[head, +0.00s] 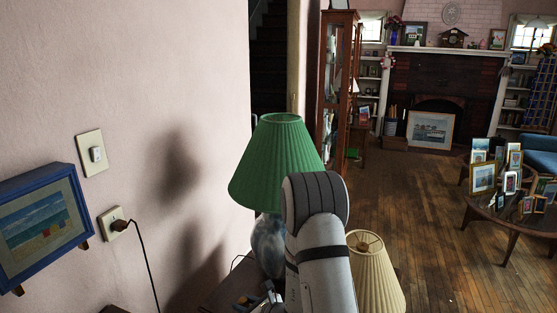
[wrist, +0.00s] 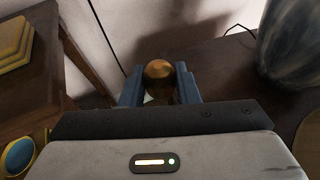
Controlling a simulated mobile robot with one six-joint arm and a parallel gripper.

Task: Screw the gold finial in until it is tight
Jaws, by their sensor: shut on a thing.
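The gold finial (wrist: 158,70) shows as a round, shiny ball in the wrist view. It sits between the two blue fingers of my gripper (wrist: 159,88), which is shut on it from both sides. What lies under the finial is hidden by the gripper body, so I cannot tell how deep it sits in its thread. In the head view my arm covers most of this spot, and I cannot make out the finial clearly there.
A lamp with a green shade (head: 278,155) and mottled blue base (wrist: 292,45) stands close on the right of the wrist view. A cream lampshade (head: 376,278) is right of my arm. A black cord (head: 145,258) hangs from the wall outlet.

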